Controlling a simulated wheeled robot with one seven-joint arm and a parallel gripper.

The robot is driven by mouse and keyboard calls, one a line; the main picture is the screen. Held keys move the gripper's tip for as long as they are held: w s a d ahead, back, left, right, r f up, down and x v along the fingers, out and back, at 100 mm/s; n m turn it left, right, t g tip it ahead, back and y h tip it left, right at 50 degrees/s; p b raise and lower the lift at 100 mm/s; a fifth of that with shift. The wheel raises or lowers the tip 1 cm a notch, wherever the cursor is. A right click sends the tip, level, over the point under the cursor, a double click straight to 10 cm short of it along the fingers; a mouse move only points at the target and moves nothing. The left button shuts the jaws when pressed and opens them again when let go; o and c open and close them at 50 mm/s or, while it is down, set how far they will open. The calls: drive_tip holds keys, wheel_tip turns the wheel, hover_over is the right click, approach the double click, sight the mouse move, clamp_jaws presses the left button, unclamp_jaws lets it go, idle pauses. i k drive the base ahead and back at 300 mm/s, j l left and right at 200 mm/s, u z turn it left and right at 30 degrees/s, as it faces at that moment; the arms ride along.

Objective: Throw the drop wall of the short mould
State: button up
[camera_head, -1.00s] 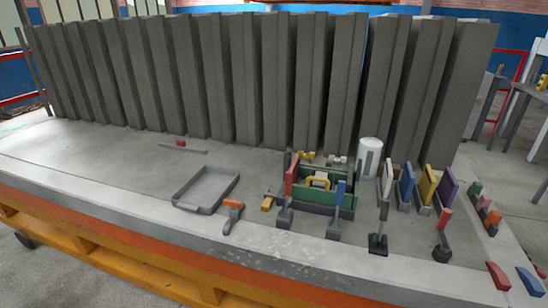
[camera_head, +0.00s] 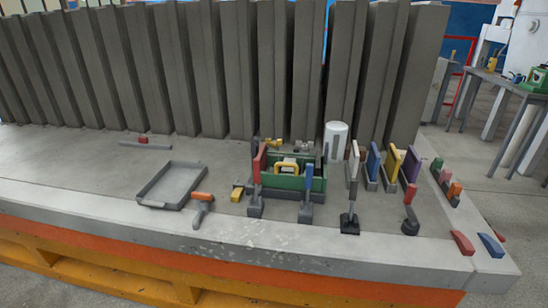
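A short green box-shaped mould (camera_head: 283,182) stands on the grey bench top, right of centre. A yellow arched handle (camera_head: 288,164) shows at its top. A red upright lever (camera_head: 259,163) on a grey foot stands at its front left corner, and a blue upright lever (camera_head: 309,177) stands at its front right. I cannot tell from here which wall is the drop wall or how it is latched. My gripper is not in view.
A shallow grey tray (camera_head: 172,186) and an orange-handled tool (camera_head: 202,205) lie to the left. A white cylinder (camera_head: 336,140), a white lever (camera_head: 353,175) and several coloured upright plates stand to the right. Tall grey panels (camera_head: 232,75) line the back.

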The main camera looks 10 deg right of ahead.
sight(296, 182)
drive_tip(key=i+j, duration=0.1)
drive_tip(key=i, duration=0.45)
drive_tip(key=i+j, duration=0.1)
drive_tip(key=i, duration=0.45)
